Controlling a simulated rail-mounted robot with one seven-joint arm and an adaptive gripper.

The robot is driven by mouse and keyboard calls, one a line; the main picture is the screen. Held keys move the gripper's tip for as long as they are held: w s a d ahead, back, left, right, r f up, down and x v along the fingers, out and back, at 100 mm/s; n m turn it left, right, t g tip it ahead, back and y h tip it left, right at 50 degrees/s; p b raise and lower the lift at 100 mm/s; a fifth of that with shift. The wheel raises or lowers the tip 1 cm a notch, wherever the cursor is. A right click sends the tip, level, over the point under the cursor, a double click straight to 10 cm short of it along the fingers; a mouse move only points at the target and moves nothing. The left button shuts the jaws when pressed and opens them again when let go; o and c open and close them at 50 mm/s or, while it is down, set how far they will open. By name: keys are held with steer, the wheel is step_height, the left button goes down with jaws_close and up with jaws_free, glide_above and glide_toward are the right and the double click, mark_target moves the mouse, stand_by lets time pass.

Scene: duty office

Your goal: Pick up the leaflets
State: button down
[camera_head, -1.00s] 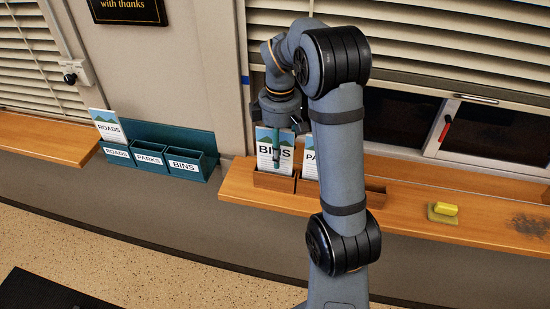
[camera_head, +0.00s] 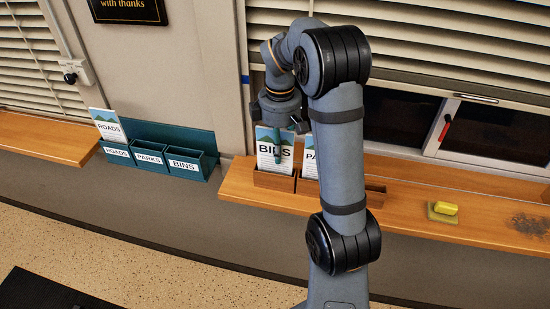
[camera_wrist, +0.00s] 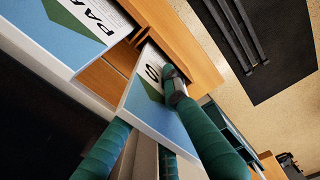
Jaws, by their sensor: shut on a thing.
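The BINS leaflets (camera_head: 264,150) stand upright in the left slot of a wooden holder (camera_head: 274,182) on the right ledge. My gripper (camera_head: 278,153) is shut on them from above, one teal finger across the front face. In the wrist view the BINS leaflets (camera_wrist: 150,112) lie between my fingers; the far fingertip is hidden behind them. The PARKS leaflets (camera_head: 309,163) stand in the slot to the right, partly hidden by my arm, and also show at the upper left of the wrist view (camera_wrist: 75,30). The ROADS leaflets (camera_head: 106,122) stand in the teal rack.
The teal rack (camera_head: 187,177) has ROADS, PARKS and BINS pockets; the PARKS and BINS pockets look empty. It is fixed to the wall between two wooden ledges. A yellow block (camera_head: 445,208) sits on the right ledge (camera_head: 400,222), with a dark smudge further right.

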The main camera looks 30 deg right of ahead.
steer(key=shift+r, duration=0.1)
step_height(320, 180, up, 10)
steer(key=shift+f+p, duration=0.1)
steer(key=shift+p, duration=0.3)
stand_by(0.3)
steer(key=c, duration=2.4)
jaws_free()
jaws_close()
